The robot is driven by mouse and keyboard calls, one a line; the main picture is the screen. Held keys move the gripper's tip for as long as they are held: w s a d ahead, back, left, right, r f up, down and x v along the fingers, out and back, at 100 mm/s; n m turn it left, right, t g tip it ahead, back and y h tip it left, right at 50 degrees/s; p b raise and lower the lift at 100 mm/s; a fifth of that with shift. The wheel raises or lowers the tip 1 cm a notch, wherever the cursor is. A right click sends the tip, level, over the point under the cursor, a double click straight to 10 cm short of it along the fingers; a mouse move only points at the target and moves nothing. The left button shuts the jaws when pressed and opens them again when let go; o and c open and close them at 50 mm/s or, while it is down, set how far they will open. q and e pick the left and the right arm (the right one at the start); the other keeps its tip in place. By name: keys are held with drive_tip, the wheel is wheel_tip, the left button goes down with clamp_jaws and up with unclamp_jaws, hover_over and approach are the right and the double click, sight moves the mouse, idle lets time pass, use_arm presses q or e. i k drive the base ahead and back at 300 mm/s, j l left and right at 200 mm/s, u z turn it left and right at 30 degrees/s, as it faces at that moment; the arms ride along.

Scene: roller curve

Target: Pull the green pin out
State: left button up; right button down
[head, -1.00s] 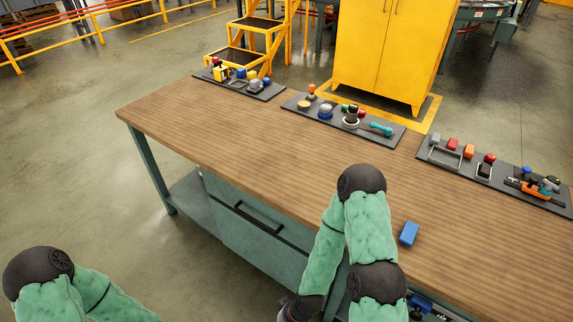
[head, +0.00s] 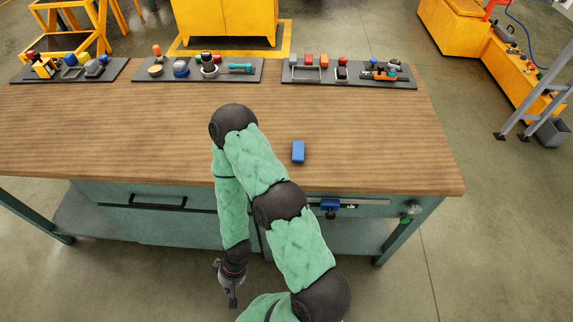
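A small green knob (head: 405,219), which may be the green pin's head, shows at the front of the bench's right end, with a pale round part (head: 414,208) just above it. It is too small to make out how it sits. My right gripper (head: 232,292) hangs low in front of the bench, pointing down, well left of the knob and apart from it. It is too small and dark to tell whether its fingers are open. My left gripper is not in view.
A blue block (head: 298,152) lies on the wooden bench top (head: 370,140). A blue part (head: 330,205) sits on a metal rail under the front edge. Three dark boards (head: 150,76) with small coloured parts line the back edge.

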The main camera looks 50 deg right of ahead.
sight(405, 220)
drive_tip(key=z, duration=3.2)
drive_tip(key=u, duration=2.3)
drive_tip(key=z, duration=2.3)
drive_tip(key=k+l+u, duration=0.1)
drive_tip(key=l+u, duration=0.2)
drive_tip(key=l, duration=0.35)
